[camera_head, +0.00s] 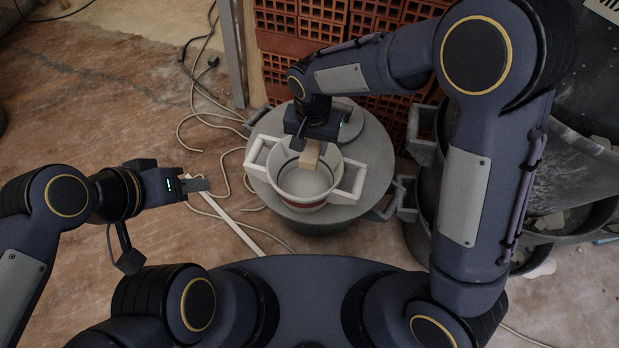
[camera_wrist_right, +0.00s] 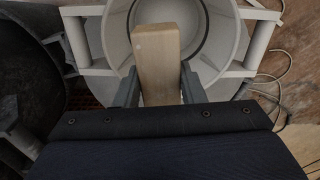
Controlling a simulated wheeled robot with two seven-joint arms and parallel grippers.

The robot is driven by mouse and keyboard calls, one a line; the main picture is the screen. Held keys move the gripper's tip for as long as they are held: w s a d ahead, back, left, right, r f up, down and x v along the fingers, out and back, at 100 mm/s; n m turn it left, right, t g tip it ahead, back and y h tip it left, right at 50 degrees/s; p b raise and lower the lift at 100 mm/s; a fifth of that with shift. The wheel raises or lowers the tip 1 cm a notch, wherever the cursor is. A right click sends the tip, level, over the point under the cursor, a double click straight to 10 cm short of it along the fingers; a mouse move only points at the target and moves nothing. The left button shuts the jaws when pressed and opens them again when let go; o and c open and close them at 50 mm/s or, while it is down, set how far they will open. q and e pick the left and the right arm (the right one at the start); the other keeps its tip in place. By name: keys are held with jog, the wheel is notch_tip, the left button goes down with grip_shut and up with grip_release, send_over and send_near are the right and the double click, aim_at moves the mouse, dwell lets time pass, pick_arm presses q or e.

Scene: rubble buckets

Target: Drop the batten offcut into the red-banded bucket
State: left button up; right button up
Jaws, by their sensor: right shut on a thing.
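The batten offcut (camera_head: 309,155) is a short pale wooden block. My right gripper (camera_head: 310,141) is shut on it and holds it over the mouth of the white bucket. In the right wrist view the batten offcut (camera_wrist_right: 157,60) stands between the two fingers, with the bucket (camera_wrist_right: 118,35) behind it. The red-banded bucket (camera_head: 304,204) is white with a dark red band low on its side and two side handles. It stands on a grey round lid or drum top, and its inside looks empty where I see it. My left gripper (camera_head: 197,185) is off to the left, empty; its finger gap is not clear.
The grey drum (camera_head: 377,150) carries the bucket. Stacked red hollow bricks (camera_head: 300,30) stand behind. Dark tubs (camera_head: 570,215) with rubble are at the right. A pale cable (camera_head: 200,150) and a white strip (camera_head: 228,220) lie on the floor at the left.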

notch_tip(320, 180, down, 5)
jog(key=b, duration=0.3)
jog(key=shift+f+b, duration=0.1)
jog(key=shift+b, duration=0.25)
jog(key=o, duration=1.1)
jog(key=shift+c, duration=0.2)
notch_tip(320, 180, up, 8)
jog(key=p, duration=0.3)
jog(key=shift+f, duration=0.1)
jog(key=shift+d, duration=0.1)
